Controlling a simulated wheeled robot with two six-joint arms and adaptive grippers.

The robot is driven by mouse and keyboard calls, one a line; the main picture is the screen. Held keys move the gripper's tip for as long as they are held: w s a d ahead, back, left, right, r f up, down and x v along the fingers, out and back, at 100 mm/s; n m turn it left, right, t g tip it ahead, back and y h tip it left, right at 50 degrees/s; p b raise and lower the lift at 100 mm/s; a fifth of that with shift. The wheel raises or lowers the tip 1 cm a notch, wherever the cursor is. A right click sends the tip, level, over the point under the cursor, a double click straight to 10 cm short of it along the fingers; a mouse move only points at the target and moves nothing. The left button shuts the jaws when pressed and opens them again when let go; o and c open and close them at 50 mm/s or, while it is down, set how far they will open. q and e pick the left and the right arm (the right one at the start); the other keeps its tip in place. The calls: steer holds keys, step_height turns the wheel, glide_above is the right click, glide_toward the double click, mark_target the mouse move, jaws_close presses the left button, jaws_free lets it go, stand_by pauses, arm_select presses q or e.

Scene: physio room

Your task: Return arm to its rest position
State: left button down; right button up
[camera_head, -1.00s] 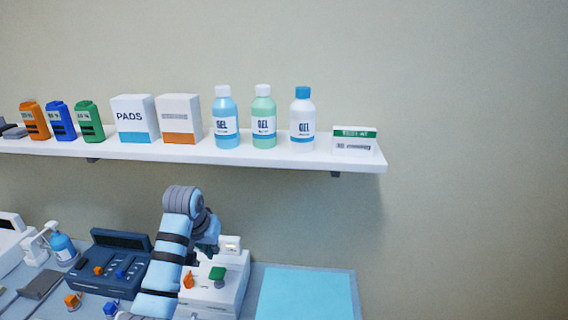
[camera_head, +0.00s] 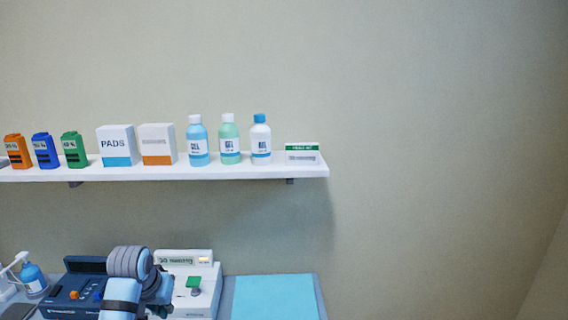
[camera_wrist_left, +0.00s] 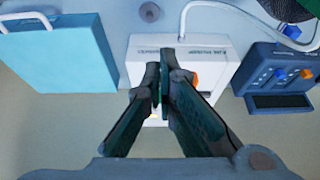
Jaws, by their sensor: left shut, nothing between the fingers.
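My left arm comes up from the bottom of the head view, with its wrist and left gripper (camera_head: 160,302) in front of the dark blue device and the white device. In the left wrist view the gripper (camera_wrist_left: 164,62) is shut with its dark fingers together and nothing between them. Behind the fingers is the white device (camera_wrist_left: 207,48), which also shows in the head view (camera_head: 187,256) with a green knob (camera_head: 194,282). The fingers look apart from it, but the gap is hard to judge. My right gripper is not in view.
A white shelf (camera_head: 240,173) on the wall holds bottles, boxes and coloured packs. The dark blue device (camera_head: 62,302) and a blue pump bottle (camera_head: 33,278) stand to the left. The wall area right of the shelf is clear.

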arm_select(q)
steer(key=s+d+f+m, duration=0.1)
steer(key=s+f, duration=0.7)
steer(key=s, duration=0.4)
steer(key=s+d+f, duration=0.2)
steer(key=s+f, duration=0.5)
steer(key=s, duration=1.6)
step_height(320, 180, down, 22)
steer(key=s+a+g+b, duration=0.1)
steer(key=s+g+b, duration=0.1)
steer(key=b, duration=0.1)
steer(key=s+f+g+b, duration=0.1)
steer(key=s+f+b, duration=0.1)
steer(key=s+f, duration=1.1)
step_height(320, 180, down, 2)
steer(key=shift+s+a+f+b, duration=0.1)
steer(key=shift+s+a+b, duration=0.15)
steer(key=shift+a+b, duration=0.2)
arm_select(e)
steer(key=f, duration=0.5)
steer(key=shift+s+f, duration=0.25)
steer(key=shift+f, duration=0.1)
